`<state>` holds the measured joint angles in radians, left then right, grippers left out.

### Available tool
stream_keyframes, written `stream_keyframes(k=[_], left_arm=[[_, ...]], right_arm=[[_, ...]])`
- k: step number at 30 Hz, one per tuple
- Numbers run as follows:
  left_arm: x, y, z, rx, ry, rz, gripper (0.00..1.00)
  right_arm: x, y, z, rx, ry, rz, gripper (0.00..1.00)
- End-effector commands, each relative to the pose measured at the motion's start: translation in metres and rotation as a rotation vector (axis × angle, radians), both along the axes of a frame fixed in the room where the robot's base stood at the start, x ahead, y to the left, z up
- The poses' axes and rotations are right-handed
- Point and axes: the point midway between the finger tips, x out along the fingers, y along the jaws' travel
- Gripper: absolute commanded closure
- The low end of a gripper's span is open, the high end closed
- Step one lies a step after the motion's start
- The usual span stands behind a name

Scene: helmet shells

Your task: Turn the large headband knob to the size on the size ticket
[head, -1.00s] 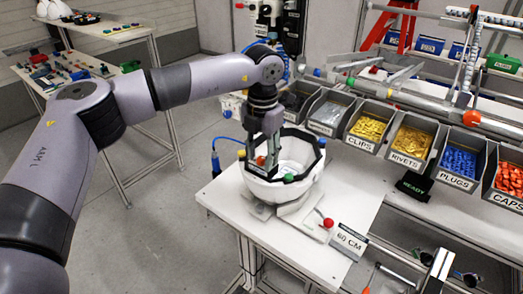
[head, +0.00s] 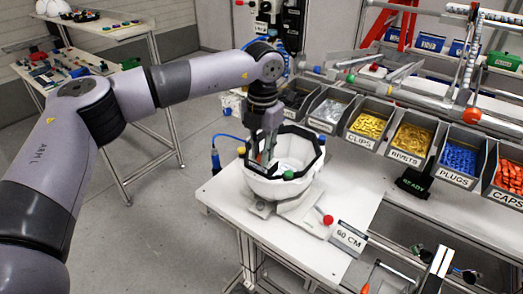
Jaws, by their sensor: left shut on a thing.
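A white helmet shell (head: 280,187) sits open side up in a stand on the white table (head: 245,207). A black band lines its rim, with a green knob (head: 289,175), a yellow one (head: 241,151) and a blue one (head: 322,141) around it. The size ticket (head: 349,238) reads "60 CM" at the table's right front. My left gripper (head: 265,158) points down into the shell at its left inner side and is shut on the headband knob, which the fingers mostly hide. My right gripper is not in view.
Labelled bins of clips (head: 369,124), rivets (head: 410,144), plugs (head: 460,164) and caps (head: 508,182) line the back right. A red-tipped lever (head: 328,220) stands by the stand. The table's front left is clear.

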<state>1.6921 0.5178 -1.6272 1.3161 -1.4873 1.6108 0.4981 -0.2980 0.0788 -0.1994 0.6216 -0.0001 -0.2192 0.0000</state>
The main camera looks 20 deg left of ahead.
Motion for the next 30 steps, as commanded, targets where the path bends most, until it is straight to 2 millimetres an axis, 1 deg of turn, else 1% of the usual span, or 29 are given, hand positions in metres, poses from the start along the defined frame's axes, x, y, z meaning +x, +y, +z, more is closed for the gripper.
stream_keyframes(k=[8, 21, 30], left_arm=[[0.000, 0.000, -0.001, -0.001, -0.002, 0.045, 1.00], [0.001, -0.001, -0.002, -0.002, -0.003, 0.325, 1.00], [0.001, -0.001, -0.001, -0.001, -0.002, 0.476, 1.00]], right_arm=[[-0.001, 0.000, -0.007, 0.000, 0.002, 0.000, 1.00], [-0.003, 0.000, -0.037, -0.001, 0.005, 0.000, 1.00], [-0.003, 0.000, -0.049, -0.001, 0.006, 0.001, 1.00]])
